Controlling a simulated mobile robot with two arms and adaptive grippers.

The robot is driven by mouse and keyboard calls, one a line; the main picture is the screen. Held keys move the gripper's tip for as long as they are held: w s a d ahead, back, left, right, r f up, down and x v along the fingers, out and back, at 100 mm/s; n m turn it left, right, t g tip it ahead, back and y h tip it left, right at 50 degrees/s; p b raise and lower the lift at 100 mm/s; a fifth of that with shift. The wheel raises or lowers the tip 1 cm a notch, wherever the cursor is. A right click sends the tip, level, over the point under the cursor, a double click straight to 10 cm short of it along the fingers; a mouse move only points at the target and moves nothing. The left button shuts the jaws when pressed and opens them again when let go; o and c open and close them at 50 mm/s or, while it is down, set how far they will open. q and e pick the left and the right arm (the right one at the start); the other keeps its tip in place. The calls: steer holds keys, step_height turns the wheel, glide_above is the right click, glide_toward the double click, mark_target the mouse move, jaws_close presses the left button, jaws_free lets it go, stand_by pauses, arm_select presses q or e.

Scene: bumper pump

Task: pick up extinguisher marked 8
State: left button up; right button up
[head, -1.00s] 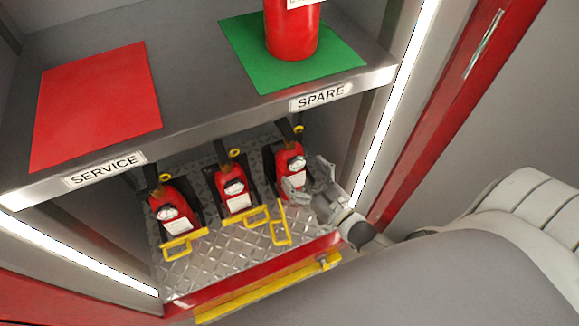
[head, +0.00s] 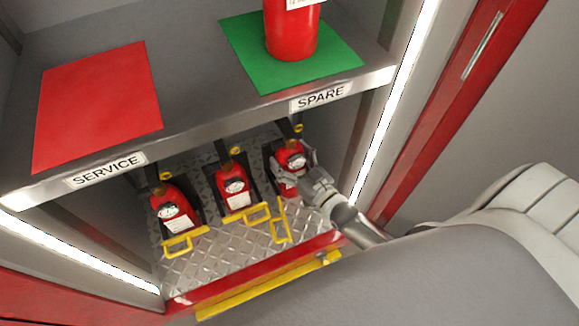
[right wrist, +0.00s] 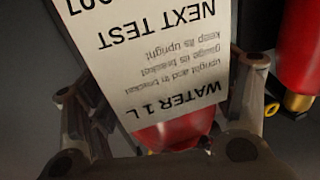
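Three red extinguishers stand in a row in the lower bay: a left one (head: 172,206), a middle one (head: 232,179) and a right one (head: 290,156). No number 8 is readable on any of them. My right gripper (head: 297,170) is at the right extinguisher, with a finger on each side of its body. In the right wrist view, its white label (right wrist: 160,70) reads "WATER 1 L" and "NEXT TEST" upside down between the spread fingers (right wrist: 160,110). Firm contact cannot be seen. My left gripper is out of view.
A shelf above carries a red mat (head: 95,105) by the "SERVICE" label and a green mat (head: 245,50) under another red extinguisher (head: 291,30). Yellow brackets (head: 280,222) and a red front lip (head: 255,262) edge the bay floor.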

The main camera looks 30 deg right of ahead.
jaws_close()
steer(key=shift+w+r, duration=0.2)
steer(key=shift+r, duration=0.1)
